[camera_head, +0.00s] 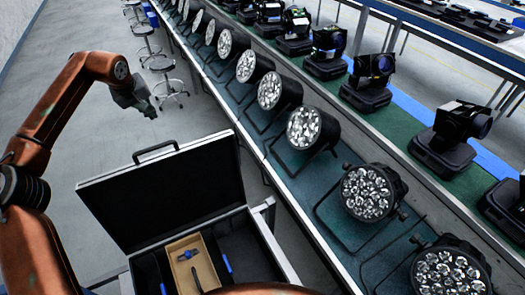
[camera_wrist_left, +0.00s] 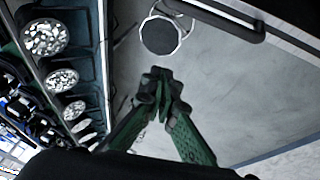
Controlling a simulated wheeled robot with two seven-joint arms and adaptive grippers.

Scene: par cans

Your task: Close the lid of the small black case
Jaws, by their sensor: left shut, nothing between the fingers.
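The small black case stands open at the bottom of the head view. Its lid (camera_head: 165,200) is raised, with the black inner side showing and a handle (camera_head: 155,152) on its top edge. The case base (camera_head: 235,255) holds a tan compartment (camera_head: 188,262) and small blue and black items. My left gripper (camera_head: 148,108) is beyond the lid's top edge, apart from it, above the floor. In the left wrist view its green fingers (camera_wrist_left: 162,85) are together and empty. The lid's edge and handle (camera_wrist_left: 215,15) show there at the top right. My right gripper is not in view.
A long table (camera_head: 270,140) with a row of round par cans (camera_head: 303,127) runs close along the case's right side. Black moving-head lights (camera_head: 372,80) stand behind them. Several stools (camera_head: 165,66) stand on the grey floor beyond my left gripper. Floor left of the lid is clear.

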